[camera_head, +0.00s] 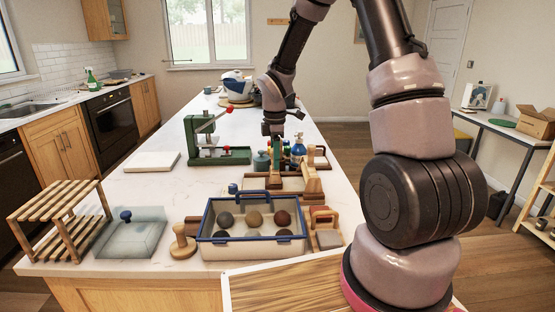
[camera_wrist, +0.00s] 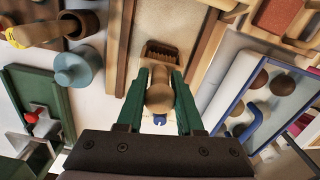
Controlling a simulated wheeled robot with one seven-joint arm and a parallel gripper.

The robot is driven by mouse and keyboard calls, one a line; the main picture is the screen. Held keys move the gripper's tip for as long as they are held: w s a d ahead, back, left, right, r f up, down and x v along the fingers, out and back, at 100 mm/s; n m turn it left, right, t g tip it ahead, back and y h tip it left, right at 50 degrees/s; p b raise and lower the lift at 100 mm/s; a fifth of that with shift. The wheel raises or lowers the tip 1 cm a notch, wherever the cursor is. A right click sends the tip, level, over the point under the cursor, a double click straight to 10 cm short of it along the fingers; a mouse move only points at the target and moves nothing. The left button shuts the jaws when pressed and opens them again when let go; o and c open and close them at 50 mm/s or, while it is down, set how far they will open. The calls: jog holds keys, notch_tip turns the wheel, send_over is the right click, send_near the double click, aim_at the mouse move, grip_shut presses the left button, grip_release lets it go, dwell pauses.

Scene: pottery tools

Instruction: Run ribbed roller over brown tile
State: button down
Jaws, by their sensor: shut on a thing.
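My gripper (camera_wrist: 160,98) has its green fingers shut on the pale wooden handle (camera_wrist: 160,76) of the ribbed roller. The roller's dark brown ribbed head (camera_wrist: 160,52) points to the top of the wrist view, over a pale surface between wooden rails. I cannot tell whether it touches that surface. A reddish-brown flat piece (camera_wrist: 280,14), possibly the brown tile, lies in a wooden frame at the upper right of the wrist view, apart from the roller.
A blue-rimmed tote (camera_head: 250,250) with several clay balls stands in front. A green press (camera_head: 220,157) stands to the left. Bottles (camera_head: 298,148) and wooden stands (camera_head: 312,182) crowd the area near my gripper. A white slab (camera_head: 153,161) lies at left, with clear worktop around it.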

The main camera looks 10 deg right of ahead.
jog(key=shift+a, duration=0.1)
dwell(0.3)
jog(key=shift+w+a+f, duration=0.1)
jog(key=shift+w+a, duration=0.1)
jog(key=shift+a, duration=0.3)
